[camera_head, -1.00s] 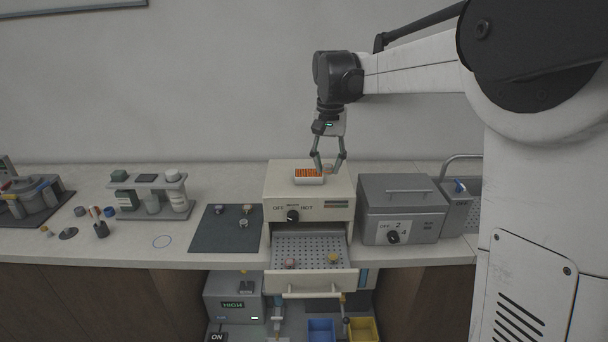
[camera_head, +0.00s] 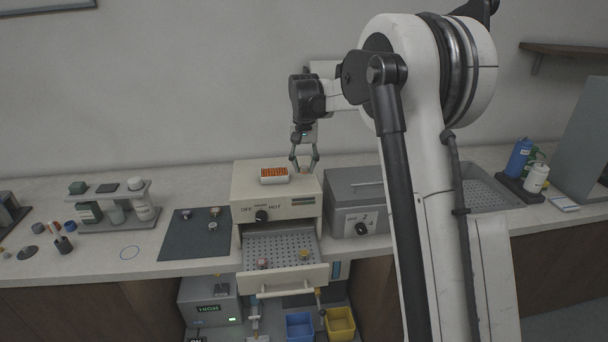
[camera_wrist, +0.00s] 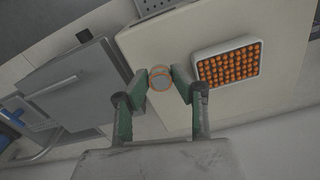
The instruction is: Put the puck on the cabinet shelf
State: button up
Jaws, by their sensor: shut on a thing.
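My gripper (camera_head: 304,168) is over the right part of the top of the cream oven-like box (camera_head: 246,185). It is shut on a small round puck (camera_wrist: 159,78) with a brownish rim and a grey-blue face, seen between the fingertips in the wrist view. In the head view the puck is tiny, and whether it touches the box top is unclear. A tray of orange beads (camera_head: 274,176) sits left of the gripper. A wooden wall shelf (camera_head: 565,49) shows at the upper right; I cannot tell whether it is the cabinet shelf.
The box's perforated drawer (camera_head: 280,252) is pulled out, with a pink and a yellow piece in it. A grey lidded box (camera_head: 352,190) stands close on the right. A dark mat (camera_head: 182,239) with small pieces lies left. A grey upright panel (camera_head: 585,140) stands far right.

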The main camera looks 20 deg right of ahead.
aim_at(304, 168)
jog(key=shift+f, duration=1.65)
jog(key=shift+f, duration=0.15)
jog(key=o, duration=0.7)
jog(key=shift+c, duration=0.2)
